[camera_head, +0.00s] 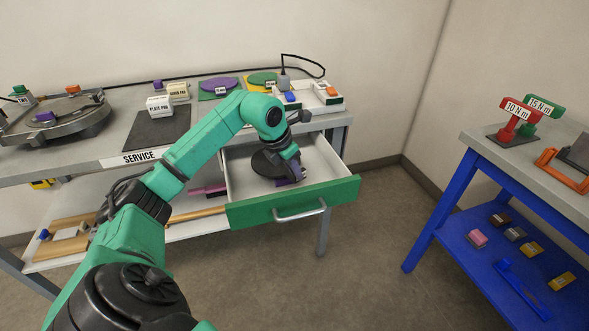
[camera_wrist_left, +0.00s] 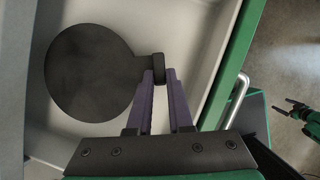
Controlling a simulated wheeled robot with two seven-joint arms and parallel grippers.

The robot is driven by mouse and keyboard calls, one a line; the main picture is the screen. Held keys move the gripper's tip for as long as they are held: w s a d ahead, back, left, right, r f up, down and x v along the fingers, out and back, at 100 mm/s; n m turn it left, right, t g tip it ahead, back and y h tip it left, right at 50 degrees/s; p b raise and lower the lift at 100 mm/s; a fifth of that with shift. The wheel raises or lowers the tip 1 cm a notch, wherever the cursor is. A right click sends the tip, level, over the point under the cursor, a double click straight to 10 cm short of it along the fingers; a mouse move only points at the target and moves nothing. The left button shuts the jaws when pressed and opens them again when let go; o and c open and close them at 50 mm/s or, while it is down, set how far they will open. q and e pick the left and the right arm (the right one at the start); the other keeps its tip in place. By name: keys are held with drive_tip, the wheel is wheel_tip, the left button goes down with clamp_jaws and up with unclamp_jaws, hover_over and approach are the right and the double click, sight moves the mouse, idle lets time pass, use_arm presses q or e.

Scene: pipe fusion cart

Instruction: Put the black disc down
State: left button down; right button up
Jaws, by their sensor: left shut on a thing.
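The black disc (camera_wrist_left: 92,72) is a flat dark round plate with a short tab. In the left wrist view it is over the pale floor of the open drawer. My left gripper (camera_wrist_left: 160,76) has purple fingers shut on the disc's tab (camera_wrist_left: 158,66). In the head view the disc (camera_head: 268,163) is inside the drawer, partly behind my left gripper (camera_head: 291,178). I cannot tell whether it touches the drawer floor. The drawer (camera_head: 335,190) has a green front and a pale handle. My right gripper (camera_wrist_left: 290,106) is small at the right edge of the left wrist view.
The bench above carries a dark plate pad (camera_head: 160,126), a purple disc (camera_head: 219,84) and a white tray (camera_head: 328,100). Drawer walls stand close around my left gripper. A blue cart (camera_head: 436,210) stands at the right. Open floor lies between.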

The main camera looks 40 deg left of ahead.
use_arm(q)
drive_tip(key=shift+f+b, duration=0.35)
drive_tip(key=shift+f, duration=0.25)
drive_tip(key=c, duration=0.8)
unclamp_jaws()
drive_tip(key=shift+c, duration=0.2)
drive_tip(key=shift+r+p, duration=0.35)
drive_tip(key=shift+r, duration=0.05)
drive_tip(key=v, duration=1.2)
drive_tip(key=shift+r, duration=0.3)
drive_tip(key=shift+w, duration=0.1)
